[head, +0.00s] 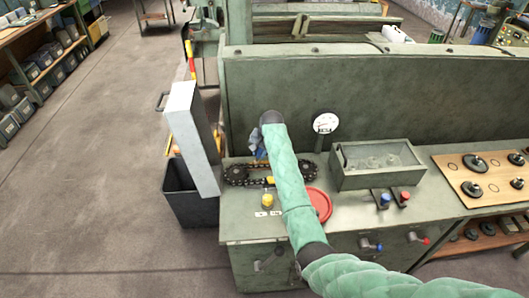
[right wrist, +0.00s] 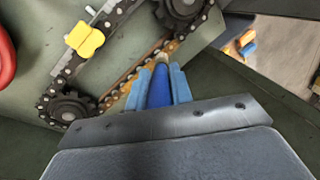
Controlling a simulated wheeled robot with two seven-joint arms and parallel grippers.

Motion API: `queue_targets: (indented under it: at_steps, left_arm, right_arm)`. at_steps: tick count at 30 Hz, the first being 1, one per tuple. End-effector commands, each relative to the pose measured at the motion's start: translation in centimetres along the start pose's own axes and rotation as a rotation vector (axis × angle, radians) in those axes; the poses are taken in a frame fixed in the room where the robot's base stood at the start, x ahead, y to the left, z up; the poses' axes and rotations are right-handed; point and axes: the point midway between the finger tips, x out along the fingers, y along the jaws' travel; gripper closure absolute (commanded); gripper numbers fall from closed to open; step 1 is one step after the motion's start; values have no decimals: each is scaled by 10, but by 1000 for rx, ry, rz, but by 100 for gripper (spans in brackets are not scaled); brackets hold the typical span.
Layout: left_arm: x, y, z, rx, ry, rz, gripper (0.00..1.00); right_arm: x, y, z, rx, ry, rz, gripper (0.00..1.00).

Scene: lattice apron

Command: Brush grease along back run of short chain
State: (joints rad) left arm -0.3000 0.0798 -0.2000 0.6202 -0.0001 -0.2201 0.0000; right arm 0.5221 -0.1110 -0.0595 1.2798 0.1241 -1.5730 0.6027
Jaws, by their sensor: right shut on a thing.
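The short chain (head: 270,181) loops around two dark sprockets on the green bench top; my right arm hides part of it in the head view. In the right wrist view its back run (right wrist: 137,74) looks amber-brown along much of its length, and the front run is dark with a yellow piece (right wrist: 85,40) on it. My right gripper (head: 259,154) is at the back run, its blue fingers (right wrist: 158,88) shut on a blue-handled brush (right wrist: 160,85). The brush's pale tip is at or just above the back run; contact is unclear. My left gripper is not in view.
A tall pale panel (head: 192,140) and a dark bin (head: 190,205) stand left of the bench. A high green wall (head: 400,95) rises behind the chain. A red disc (head: 319,205), a gauge (head: 326,123) and an open metal box (head: 350,178) are to the right.

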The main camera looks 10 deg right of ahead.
Motion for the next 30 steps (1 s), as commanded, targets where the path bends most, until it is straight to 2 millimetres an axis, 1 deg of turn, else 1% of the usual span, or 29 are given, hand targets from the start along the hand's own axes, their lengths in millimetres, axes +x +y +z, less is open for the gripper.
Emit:
queue_targets:
  at_steps: [3,11,22,30]
  left_arm:
    - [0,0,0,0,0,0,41]
    - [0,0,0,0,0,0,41]
    - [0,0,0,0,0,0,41]
    - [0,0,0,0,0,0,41]
  right_arm:
    - [1,-6,2,0,0,-1,100]
    - [2,-13,6,-1,1,-1,100]
    - [9,-36,17,-1,1,-1,100]
    - [10,-39,19,-1,0,-1,100]
